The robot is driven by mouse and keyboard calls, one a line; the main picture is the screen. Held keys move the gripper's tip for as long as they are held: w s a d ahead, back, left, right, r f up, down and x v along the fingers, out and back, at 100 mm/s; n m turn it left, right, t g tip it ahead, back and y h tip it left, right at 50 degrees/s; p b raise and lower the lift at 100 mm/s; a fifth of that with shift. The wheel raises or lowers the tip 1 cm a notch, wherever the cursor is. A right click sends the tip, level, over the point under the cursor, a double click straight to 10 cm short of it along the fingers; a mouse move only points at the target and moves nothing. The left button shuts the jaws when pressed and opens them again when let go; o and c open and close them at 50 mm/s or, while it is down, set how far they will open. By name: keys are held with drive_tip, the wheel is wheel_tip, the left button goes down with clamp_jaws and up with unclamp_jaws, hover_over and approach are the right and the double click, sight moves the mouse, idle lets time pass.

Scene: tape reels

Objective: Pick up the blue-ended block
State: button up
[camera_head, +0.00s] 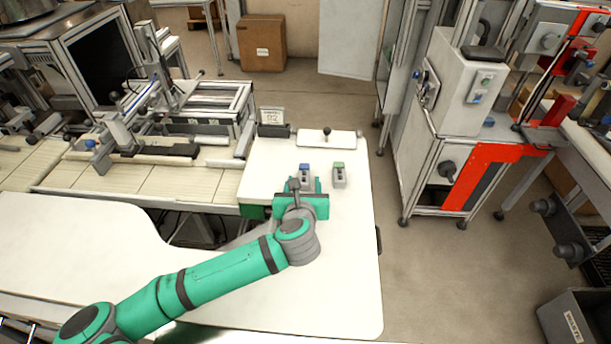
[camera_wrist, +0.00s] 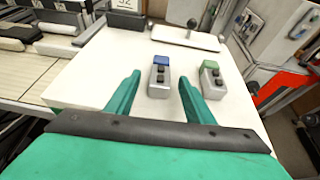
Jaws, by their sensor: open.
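The blue-ended block (camera_wrist: 159,80) is a small grey block with a blue far end and dark buttons on top. It lies on the white table (camera_head: 350,262), and in the head view its blue end (camera_head: 305,167) shows just beyond my gripper. My gripper (camera_wrist: 156,82) is open, its two green fingers reaching forward on either side of the block's near part, with gaps visible. In the head view my gripper (camera_head: 306,188) covers part of the block. I cannot tell the fingertips' height above the table.
A similar green-ended block (camera_head: 339,175) lies just right of the blue-ended one, close to my right finger. A white plate with a black knob (camera_head: 327,139) lies behind them. A small sign (camera_head: 272,116) stands at back left. The table's right side is clear.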

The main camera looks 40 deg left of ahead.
sight(304, 175)
drive_tip(key=shift+r+x, duration=0.15)
drive_tip(key=shift+x, duration=1.2)
drive_tip(key=shift+r+x, duration=0.1)
drive_tip(key=shift+x, duration=1.25)
drive_tip(key=shift+a, duration=0.1)
clamp_jaws()
drive_tip(key=shift+r, duration=0.1)
